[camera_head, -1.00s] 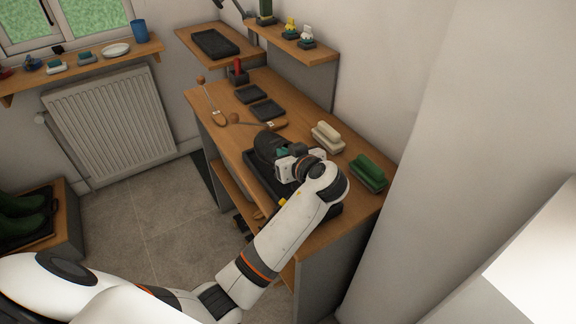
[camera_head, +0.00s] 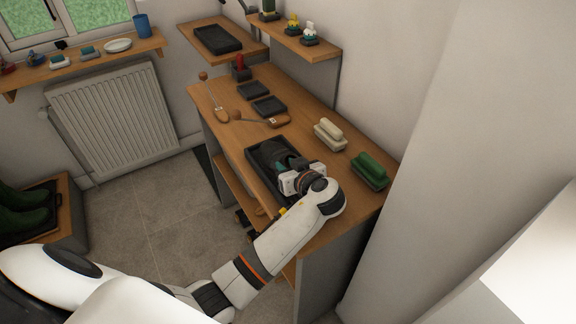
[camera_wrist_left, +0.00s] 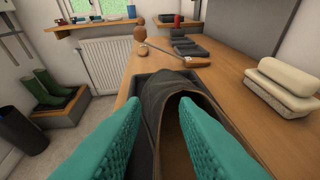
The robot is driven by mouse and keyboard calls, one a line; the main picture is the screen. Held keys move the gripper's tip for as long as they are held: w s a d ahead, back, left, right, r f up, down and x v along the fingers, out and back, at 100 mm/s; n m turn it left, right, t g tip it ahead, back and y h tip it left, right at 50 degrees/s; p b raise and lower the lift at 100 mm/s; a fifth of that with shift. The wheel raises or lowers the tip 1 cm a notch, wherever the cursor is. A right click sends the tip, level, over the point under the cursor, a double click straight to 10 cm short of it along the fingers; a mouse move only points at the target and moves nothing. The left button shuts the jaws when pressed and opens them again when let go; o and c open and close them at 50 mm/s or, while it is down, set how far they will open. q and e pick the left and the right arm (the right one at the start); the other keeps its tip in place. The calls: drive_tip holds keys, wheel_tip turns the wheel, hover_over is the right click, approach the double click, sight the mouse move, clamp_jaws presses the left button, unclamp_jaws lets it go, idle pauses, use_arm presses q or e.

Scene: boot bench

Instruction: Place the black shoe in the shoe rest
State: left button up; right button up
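The black shoe (camera_head: 289,159) is on or just above a black tray (camera_head: 257,154) on the wooden bench; I cannot tell if its sole touches. In the left wrist view, the shoe (camera_wrist_left: 157,88) points away from me, its brown-lined opening towards me. My left gripper (camera_head: 283,169) is at the shoe's near end. The tray's far rim (camera_wrist_left: 150,77) shows beyond the toe. The wrist and fingers hide the shoe's heel. My right gripper is not in view.
A cream brush (camera_head: 329,134) and a green brush (camera_head: 369,171) stand along the bench's wall side. Wooden-handled tools (camera_head: 262,119) and small black trays (camera_head: 268,105) lie farther back. Green boots (camera_head: 25,212) stand on a low stand at the left.

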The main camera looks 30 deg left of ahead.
use_arm(q)
drive_tip(key=shift+s+d+r, duration=0.1)
drive_tip(key=shift+s+d, duration=0.1)
drive_tip(key=shift+d, duration=0.2)
drive_tip(key=b+v, duration=0.2)
drive_tip(key=v, duration=0.9)
drive_tip(key=shift+s+r, duration=0.1)
drive_tip(key=shift+s, duration=0.05)
